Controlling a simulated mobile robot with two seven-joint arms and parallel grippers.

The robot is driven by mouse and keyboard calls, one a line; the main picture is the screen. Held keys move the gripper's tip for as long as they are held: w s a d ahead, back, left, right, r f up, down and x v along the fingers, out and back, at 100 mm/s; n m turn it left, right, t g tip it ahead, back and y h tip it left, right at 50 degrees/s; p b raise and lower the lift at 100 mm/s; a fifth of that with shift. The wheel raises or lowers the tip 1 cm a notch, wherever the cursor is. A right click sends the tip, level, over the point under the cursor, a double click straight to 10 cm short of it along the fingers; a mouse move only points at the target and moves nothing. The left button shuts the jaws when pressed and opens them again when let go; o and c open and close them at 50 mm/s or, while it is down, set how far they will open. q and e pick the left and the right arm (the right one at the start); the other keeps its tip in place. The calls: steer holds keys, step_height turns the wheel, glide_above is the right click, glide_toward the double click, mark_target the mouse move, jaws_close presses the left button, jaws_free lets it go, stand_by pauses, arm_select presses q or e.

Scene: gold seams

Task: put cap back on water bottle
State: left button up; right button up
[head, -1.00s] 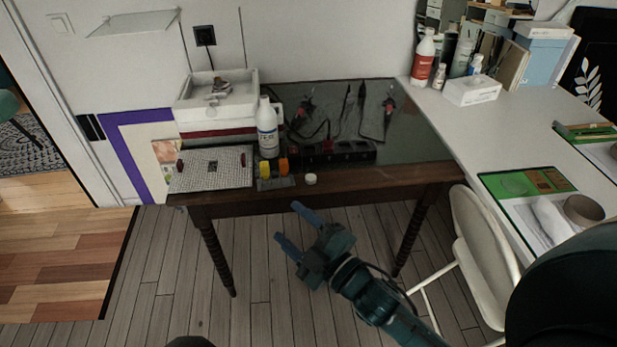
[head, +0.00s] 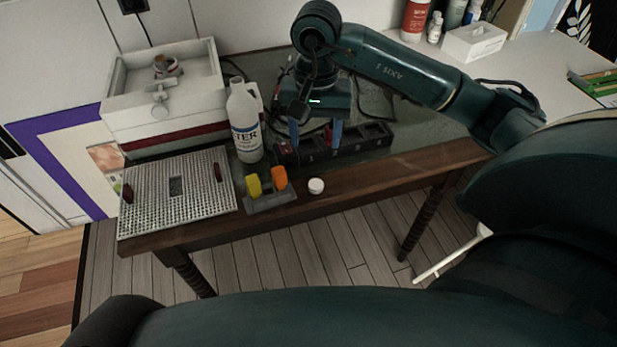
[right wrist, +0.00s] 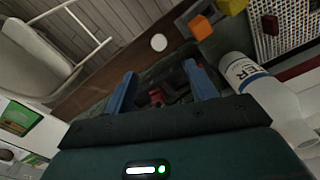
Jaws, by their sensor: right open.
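The white water bottle (head: 243,122) stands upright on the dark table, its label facing me. It also shows at the right of the right wrist view (right wrist: 262,95). The white cap (head: 316,186) lies on the table near its front edge, right of the yellow and orange pieces; it shows in the right wrist view (right wrist: 158,42) too. My right gripper (head: 315,148) is open and points down over the black power strip, right of the bottle and behind the cap. Its blue fingers (right wrist: 165,82) hold nothing. My left gripper is not in view.
A grey stand with yellow and orange pieces (head: 279,178) sits between bottle and cap. A perforated white board (head: 200,205) lies at the left. White boxes (head: 120,115) stand behind it. The black power strip (head: 365,140) runs behind the cap. The table's front right is clear.

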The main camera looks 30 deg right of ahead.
glide_above(316, 185)
steer(key=f, duration=0.8)
steer(key=shift+a, duration=0.25)
steer(key=shift+d+f, duration=0.2)
steer(key=shift+f, duration=2.4)
steer(key=shift+c, duration=0.3)
steer(key=c, duration=1)
